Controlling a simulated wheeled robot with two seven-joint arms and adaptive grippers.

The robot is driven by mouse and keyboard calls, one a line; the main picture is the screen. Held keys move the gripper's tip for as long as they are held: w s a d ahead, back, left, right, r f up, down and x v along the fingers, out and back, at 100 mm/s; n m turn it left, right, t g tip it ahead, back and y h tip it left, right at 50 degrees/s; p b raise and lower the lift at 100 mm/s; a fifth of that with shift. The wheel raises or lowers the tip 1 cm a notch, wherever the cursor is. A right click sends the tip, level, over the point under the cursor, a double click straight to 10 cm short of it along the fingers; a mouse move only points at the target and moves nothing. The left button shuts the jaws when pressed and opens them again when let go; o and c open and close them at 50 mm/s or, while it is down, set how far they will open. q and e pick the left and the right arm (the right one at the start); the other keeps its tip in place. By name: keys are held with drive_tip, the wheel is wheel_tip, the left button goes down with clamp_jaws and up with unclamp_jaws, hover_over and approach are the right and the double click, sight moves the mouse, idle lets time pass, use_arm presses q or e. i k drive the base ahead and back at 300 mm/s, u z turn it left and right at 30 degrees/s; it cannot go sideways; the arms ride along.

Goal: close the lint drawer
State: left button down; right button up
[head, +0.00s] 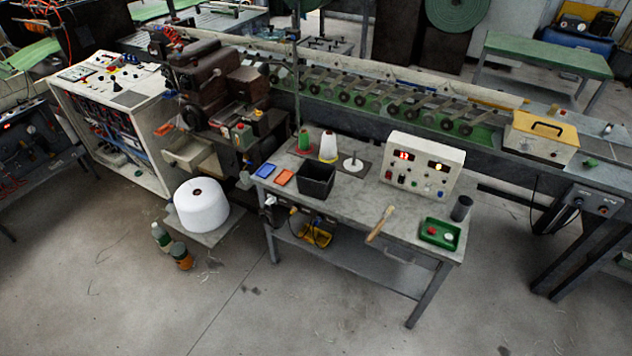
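A pale beige, box-like drawer (187,155) juts out low from the front of the brown sewing machine (205,80), left of centre in the head view. It looks like the lint drawer and appears pulled out toward the floor side. Its inner end is hidden in the shadow of the machine. Neither of my grippers shows in this view.
A large white thread cone (202,205) stands on a low plate in front of the drawer. Bottles (161,237) stand on the floor nearby. A grey worktable (345,205) is to the right, an open-sided control cabinet (110,110) to the left. Foreground floor is clear.

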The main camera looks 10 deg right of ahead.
sight(191, 150)
drive_tip(key=u, duration=0.35)
drive_tip(key=i, duration=0.35)
drive_tip(key=u, duration=1.15)
drive_tip(key=i, duration=1.8)
drive_tip(key=z, duration=1)
drive_tip(key=i, duration=0.7)
drive_tip(key=z, duration=0.9)
